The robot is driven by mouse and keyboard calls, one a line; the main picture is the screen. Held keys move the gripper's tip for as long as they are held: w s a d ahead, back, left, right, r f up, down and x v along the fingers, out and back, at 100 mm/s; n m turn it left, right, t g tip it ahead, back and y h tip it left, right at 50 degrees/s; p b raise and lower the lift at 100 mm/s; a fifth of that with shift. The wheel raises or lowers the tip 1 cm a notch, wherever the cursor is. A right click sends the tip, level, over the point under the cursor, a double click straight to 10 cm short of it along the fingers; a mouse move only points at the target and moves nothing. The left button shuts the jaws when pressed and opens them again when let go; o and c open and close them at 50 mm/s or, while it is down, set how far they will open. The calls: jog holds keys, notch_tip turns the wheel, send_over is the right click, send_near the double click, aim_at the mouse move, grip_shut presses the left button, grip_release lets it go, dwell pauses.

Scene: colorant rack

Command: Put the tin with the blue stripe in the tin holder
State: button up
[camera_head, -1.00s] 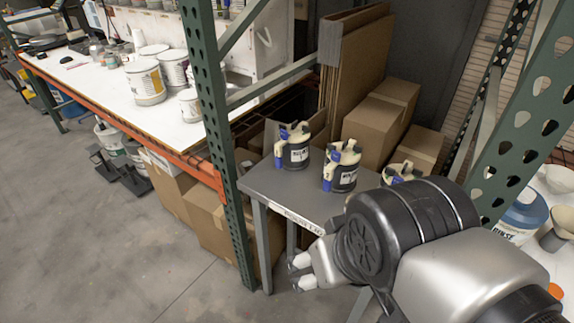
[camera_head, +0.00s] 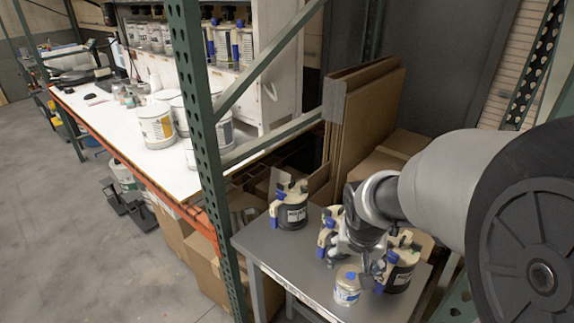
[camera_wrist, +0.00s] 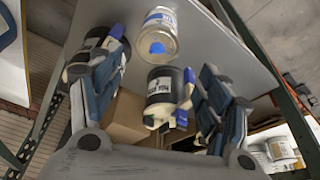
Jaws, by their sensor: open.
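A small tin (camera_head: 347,285) with a pale lid and a blue stripe stands upright near the front of the grey table (camera_head: 275,245). In the wrist view the same tin (camera_wrist: 160,32) shows its blue-marked label and a blue spot, beyond my open fingers. My gripper (camera_head: 362,262) is just behind and above the tin in the head view, pointing down. In the wrist view my gripper (camera_wrist: 163,75) has its fingers apart with nothing held between them. I cannot tell which thing is the tin holder.
Black pots with cream tops and blue handles stand on the table: one at the left (camera_head: 290,205), one at the right (camera_head: 400,265) close to my gripper, and one partly hidden behind it. A green upright (camera_head: 205,130) rises at the left. Cardboard (camera_head: 360,105) stands behind.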

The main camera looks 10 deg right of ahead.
aim_at(351, 277)
jog(key=b+x, duration=0.2)
jog(key=x, duration=0.7)
jog(key=shift+w+d+f+b, duration=0.1)
jog(key=shift+f+b, duration=0.25)
jog(key=shift+b, duration=0.05)
jog(key=shift+b+x, duration=1.05)
jog(key=shift+x, duration=1.65)
jog(key=shift+d, duration=0.15)
jog(key=shift+r, duration=0.1)
jog(key=c, duration=1.1)
jog(key=shift+r, duration=0.2)
